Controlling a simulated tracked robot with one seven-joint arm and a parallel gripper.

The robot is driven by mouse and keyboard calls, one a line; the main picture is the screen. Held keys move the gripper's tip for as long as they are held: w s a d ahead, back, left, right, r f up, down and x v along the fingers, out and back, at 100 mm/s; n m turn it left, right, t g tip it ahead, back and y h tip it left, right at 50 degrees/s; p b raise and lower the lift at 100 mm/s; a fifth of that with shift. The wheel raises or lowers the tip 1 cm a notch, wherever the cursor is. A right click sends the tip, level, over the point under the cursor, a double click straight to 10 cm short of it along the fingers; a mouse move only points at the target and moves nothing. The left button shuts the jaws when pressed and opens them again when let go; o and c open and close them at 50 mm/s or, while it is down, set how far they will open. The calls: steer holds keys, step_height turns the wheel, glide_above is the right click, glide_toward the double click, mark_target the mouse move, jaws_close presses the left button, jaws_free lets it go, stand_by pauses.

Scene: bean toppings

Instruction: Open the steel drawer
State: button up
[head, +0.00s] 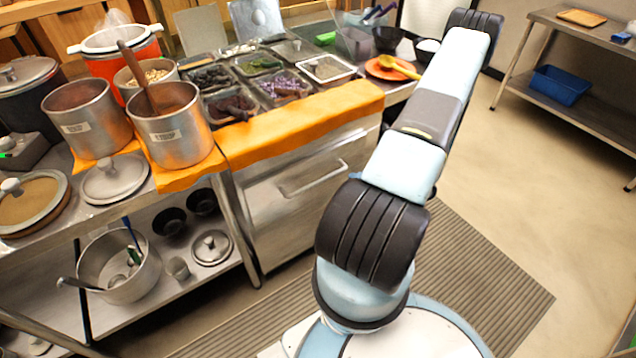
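The steel drawer (294,207) is in the counter under the topping trays, in the middle of the head view. Its long bar handle (314,179) runs across the upper part of its front. The drawer front looks flush with the cabinet, so it appears shut. My arm rises from the lower middle and reaches up and away to the upper right, to the right of the drawer. My gripper is not in view; the end of the arm is hidden behind its own links or out of frame.
An orange cloth (300,122) hangs over the counter edge above the drawer. Topping trays (327,68) and steel pots (172,132) stand on the counter. A ribbed mat (480,275) lies on the floor. A steel shelf with a blue bin (560,85) stands far right; the floor between is clear.

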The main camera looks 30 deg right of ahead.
mark_target(318, 183)
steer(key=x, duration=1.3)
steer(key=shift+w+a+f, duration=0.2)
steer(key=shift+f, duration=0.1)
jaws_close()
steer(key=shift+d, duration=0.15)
